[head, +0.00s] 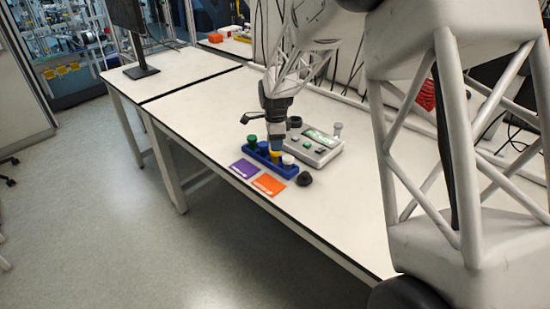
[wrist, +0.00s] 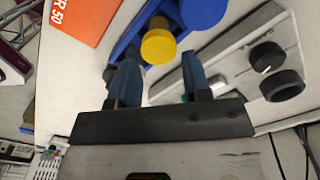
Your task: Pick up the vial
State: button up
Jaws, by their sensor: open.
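A blue rack (head: 291,174) on the white table holds capped vials in a row. They are a green-capped vial (head: 252,140), a blue-capped vial (head: 263,147), a yellow-capped vial (head: 275,156) and a white-capped vial (head: 288,159). Which one the task means is not clear. My gripper (head: 277,146) points down over the rack, close to the yellow cap. In the wrist view my gripper (wrist: 160,62) is open, and the yellow cap (wrist: 158,46) shows at the gap between its fingertips. I cannot tell whether the fingers touch it.
A grey device (head: 322,152) with knobs and a display stands right behind the rack. A purple card (head: 243,168) and an orange card (head: 268,184) lie in front. A black round piece (head: 304,178) sits at the rack's right end. The table's right part is clear.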

aim_at(275, 154)
jog(key=shift+f, duration=2.6)
jog(key=shift+s, duration=0.1)
jog(key=c, duration=0.6)
jog(key=shift+o, duration=0.2)
jog(key=shift+r, duration=0.1)
jog(key=shift+r, duration=4.95)
